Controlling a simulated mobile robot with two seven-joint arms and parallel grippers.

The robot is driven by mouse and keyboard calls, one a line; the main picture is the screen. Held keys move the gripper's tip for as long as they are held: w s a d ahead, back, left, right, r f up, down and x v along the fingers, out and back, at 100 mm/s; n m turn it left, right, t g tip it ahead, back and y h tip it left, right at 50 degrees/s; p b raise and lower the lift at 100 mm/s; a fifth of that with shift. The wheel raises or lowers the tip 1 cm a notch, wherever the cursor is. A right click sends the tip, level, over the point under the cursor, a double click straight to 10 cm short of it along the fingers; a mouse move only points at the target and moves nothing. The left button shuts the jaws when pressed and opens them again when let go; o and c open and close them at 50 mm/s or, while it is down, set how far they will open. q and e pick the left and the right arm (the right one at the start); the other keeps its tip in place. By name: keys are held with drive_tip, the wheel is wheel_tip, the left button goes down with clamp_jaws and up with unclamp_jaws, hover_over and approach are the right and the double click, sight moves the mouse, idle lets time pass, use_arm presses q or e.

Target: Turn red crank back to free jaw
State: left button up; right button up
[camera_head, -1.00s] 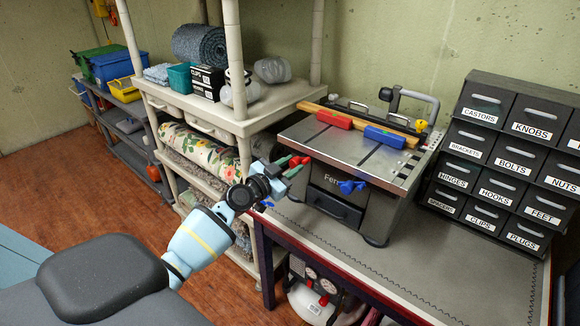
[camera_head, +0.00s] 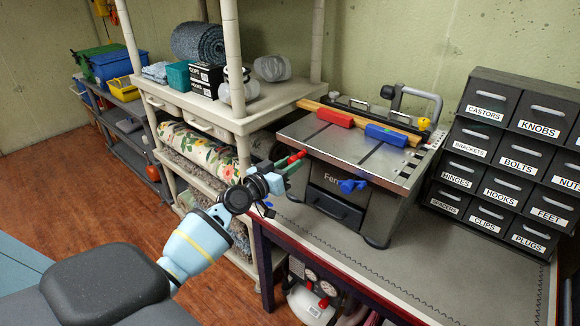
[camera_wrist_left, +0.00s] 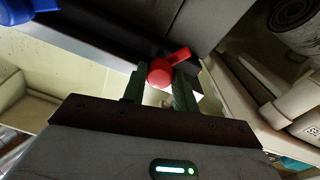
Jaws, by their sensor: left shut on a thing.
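The grey workbench machine (camera_head: 345,150) stands on a bench, with a red jaw block (camera_head: 335,117) and a blue jaw block (camera_head: 387,135) along a wooden board (camera_head: 365,121) on its top. The red crank (camera_head: 297,156) is at the machine's left side; in the left wrist view it (camera_wrist_left: 168,70) sits between the dark green fingers, its arm pointing up and right. My left gripper (camera_head: 288,167) is shut on the red crank; its fingers also show in the left wrist view (camera_wrist_left: 159,80). A blue crank (camera_head: 350,186) is on the machine's front. My right gripper is out of view.
A cream shelf (camera_head: 235,122) with boxes and rolled cloth stands close to the left of the machine and my arm. Labelled drawers (camera_head: 500,165) stand at the right. The bench top (camera_head: 430,270) in front of the machine is clear.

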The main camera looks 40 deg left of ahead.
use_arm(q)
drive_tip(key=shift+d+n+t+y+p, duration=0.15)
drive_tip(key=shift+n+y+p, duration=0.15)
drive_tip(key=shift+n, duration=3.75)
drive_tip(key=shift+a+n+t+y+p, duration=0.15)
drive_tip(key=shift+n+p, duration=0.25)
drive_tip(key=shift+n, duration=3.65)
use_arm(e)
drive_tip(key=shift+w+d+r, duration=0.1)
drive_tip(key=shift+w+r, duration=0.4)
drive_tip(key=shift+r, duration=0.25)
use_arm(q)
drive_tip(key=shift+d, duration=0.1)
drive_tip(key=shift+f, duration=0.1)
drive_tip(key=o, duration=1)
drive_tip(key=shift+c, duration=0.2)
drive_tip(key=s, duration=0.7)
drive_tip(key=shift+s+a+f, duration=0.15)
drive_tip(key=shift+s+a, duration=0.1)
drive_tip(key=shift+s, duration=0.15)
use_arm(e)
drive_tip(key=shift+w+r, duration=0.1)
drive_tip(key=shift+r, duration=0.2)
